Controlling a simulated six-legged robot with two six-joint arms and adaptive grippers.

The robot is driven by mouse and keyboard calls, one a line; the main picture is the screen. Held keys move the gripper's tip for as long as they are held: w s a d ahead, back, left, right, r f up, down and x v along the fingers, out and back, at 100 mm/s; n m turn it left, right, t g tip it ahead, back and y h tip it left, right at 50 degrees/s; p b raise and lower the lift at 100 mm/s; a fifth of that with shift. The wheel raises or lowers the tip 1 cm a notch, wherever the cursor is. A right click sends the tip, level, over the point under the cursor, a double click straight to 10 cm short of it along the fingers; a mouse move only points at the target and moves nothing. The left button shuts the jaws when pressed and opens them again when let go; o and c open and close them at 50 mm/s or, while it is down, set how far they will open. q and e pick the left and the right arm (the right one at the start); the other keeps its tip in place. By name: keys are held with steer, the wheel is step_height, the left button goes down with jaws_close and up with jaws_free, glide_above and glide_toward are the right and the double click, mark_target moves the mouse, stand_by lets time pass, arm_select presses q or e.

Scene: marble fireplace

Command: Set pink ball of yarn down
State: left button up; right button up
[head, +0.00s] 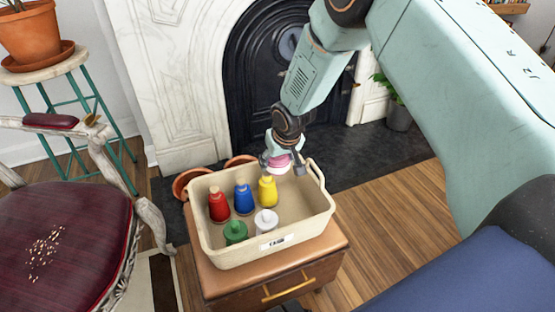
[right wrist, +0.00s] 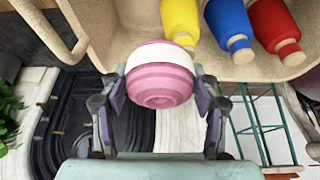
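The pink ball of yarn (right wrist: 160,96), with a white band, is between the two fingers of my right gripper (right wrist: 160,92), which is shut on it. In the head view the ball (head: 279,160) shows as a small pink patch, partly hidden by my right gripper (head: 282,164). The gripper is over the far right part of a cream bin (head: 310,205). In the wrist view the ball overlaps the bin's rim; its exact height above the bin floor cannot be told. My left gripper is not in view.
The bin stands on a brown drawer cabinet (head: 215,280). It holds red (head: 219,205), blue (head: 244,197), yellow (head: 267,190), green (head: 235,232) and white (head: 266,221) spools. Its right side is bare. A red chair (head: 65,235) stands left, a fireplace (head: 250,90) behind.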

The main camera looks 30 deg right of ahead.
steer(key=o, duration=0.3)
steer(key=shift+o, duration=0.2)
